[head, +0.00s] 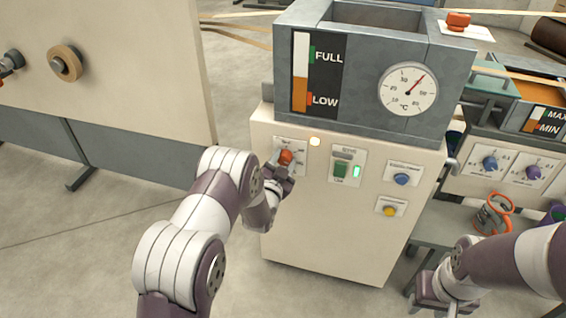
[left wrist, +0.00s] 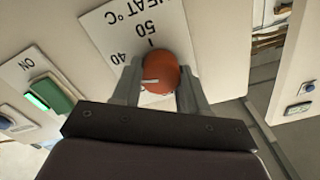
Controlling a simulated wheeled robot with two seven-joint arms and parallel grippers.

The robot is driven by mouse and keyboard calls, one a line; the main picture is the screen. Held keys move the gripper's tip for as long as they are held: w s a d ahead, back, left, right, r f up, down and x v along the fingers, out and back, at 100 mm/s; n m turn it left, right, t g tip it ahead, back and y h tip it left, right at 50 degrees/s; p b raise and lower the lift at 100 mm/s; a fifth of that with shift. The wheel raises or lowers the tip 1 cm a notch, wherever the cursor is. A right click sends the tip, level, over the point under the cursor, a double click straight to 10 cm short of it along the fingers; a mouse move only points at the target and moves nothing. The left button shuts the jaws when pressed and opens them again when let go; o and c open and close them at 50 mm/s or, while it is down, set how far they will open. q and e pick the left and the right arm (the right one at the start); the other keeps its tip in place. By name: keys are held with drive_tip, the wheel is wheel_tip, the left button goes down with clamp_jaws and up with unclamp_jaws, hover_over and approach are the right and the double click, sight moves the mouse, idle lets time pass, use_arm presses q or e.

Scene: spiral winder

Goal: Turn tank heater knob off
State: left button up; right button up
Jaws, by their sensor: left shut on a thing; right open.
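The tank heater knob (head: 286,157) is orange-red and sits on a white dial plate on the front of the cream cabinet. In the left wrist view the knob (left wrist: 160,73) shows close up with a pale pointer mark; the plate (left wrist: 112,30) reads HEAT °C with 40 and 50. My left gripper (head: 280,165) is at the knob, with a finger on each side of it, shut on it. The plate's other marks are partly hidden by the gripper. My right gripper (head: 445,292) is low at the right, open, apart from the cabinet.
The grey tank (head: 375,60) above has a level gauge and a thermometer dial (head: 408,89). A green switch (head: 341,168) with a lit green lamp, a blue button (head: 401,179) and a yellow button (head: 390,211) share the panel.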

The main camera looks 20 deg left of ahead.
use_arm(q)
drive_tip(key=n, duration=0.5)
drive_tip(key=shift+n+b, duration=0.3)
drive_tip(key=shift+b, duration=0.05)
drive_tip(key=n, duration=0.5)
drive_tip(key=shift+b, duration=0.3)
drive_tip(key=n, duration=0.5)
drive_tip(key=shift+a+f+n, duration=0.1)
drive_tip(key=shift+n, duration=0.3)
drive_tip(key=shift+n+b, duration=0.4)
drive_tip(key=shift+n, duration=1.9)
drive_tip(key=o, duration=1.1)
drive_tip(key=shift+c, duration=0.2)
